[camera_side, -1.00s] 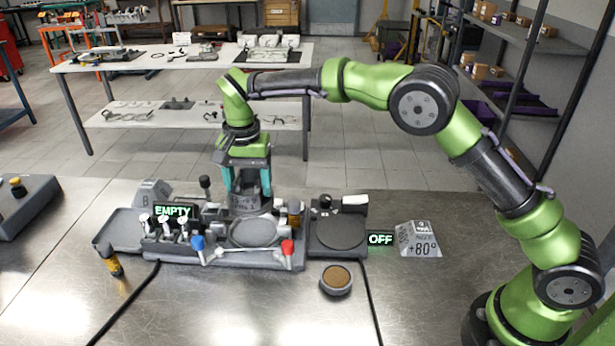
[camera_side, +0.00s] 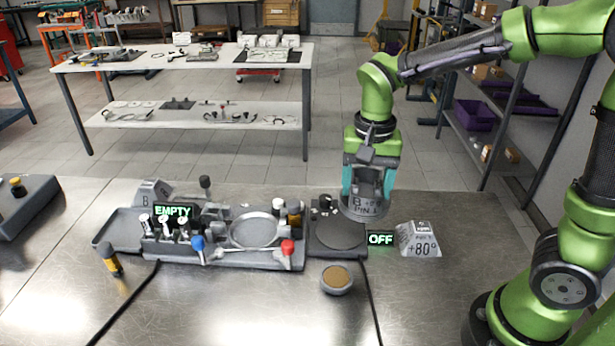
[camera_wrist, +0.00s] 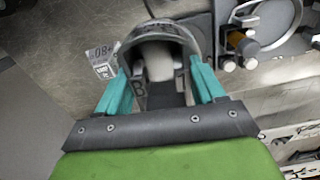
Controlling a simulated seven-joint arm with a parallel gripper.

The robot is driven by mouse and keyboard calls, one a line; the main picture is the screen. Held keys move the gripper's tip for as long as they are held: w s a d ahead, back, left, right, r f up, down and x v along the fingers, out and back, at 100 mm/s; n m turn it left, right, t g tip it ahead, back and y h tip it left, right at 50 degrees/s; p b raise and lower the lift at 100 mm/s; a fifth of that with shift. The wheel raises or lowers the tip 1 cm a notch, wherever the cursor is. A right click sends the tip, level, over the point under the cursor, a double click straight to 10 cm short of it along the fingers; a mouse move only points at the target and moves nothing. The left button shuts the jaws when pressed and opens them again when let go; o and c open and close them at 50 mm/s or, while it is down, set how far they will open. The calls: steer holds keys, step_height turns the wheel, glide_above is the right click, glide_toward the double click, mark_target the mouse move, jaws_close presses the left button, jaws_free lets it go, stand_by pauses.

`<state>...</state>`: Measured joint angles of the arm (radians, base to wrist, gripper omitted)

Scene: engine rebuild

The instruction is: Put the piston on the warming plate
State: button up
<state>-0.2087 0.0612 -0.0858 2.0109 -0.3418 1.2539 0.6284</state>
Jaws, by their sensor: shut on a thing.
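My gripper (camera_side: 368,183) has teal fingers and is shut on the grey piston (camera_side: 362,208), which has lettering with a B on its side. It holds the piston over the back right of the warming plate (camera_side: 338,236), a dark round plate in a grey unit beside a green OFF display (camera_side: 380,239). In the wrist view the piston (camera_wrist: 187,35) sits between both teal fingers, its open end towards the camera. I cannot tell how high the piston is above the plate.
Left of the plate stands a grey fixture with an empty round seat (camera_side: 254,231), red and blue levers and an EMPTY display (camera_side: 173,212). A +80° sign (camera_side: 419,240) is at the right. A round brown-topped tin (camera_side: 336,279) and a cable lie in front.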

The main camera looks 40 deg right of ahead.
steer(key=s+d+f, duration=0.2)
steer(key=s+f, duration=0.4)
steer(key=s, duration=0.4)
glide_above(340, 231)
steer(key=shift+s+d+f+n, duration=0.1)
steer(key=shift+s+f+n, duration=0.1)
steer(key=shift+f, duration=0.35)
steer(key=shift+s+f+n, duration=0.1)
steer(key=shift+f+n, duration=0.1)
steer(key=shift+f, duration=0.35)
steer(key=shift+w+f, duration=0.15)
steer(key=shift+f, duration=0.75)
steer(key=shift+w+f, duration=0.15)
steer(key=shift+f, duration=0.75)
steer(key=shift+f, duration=0.1)
steer(key=o, duration=1.4)
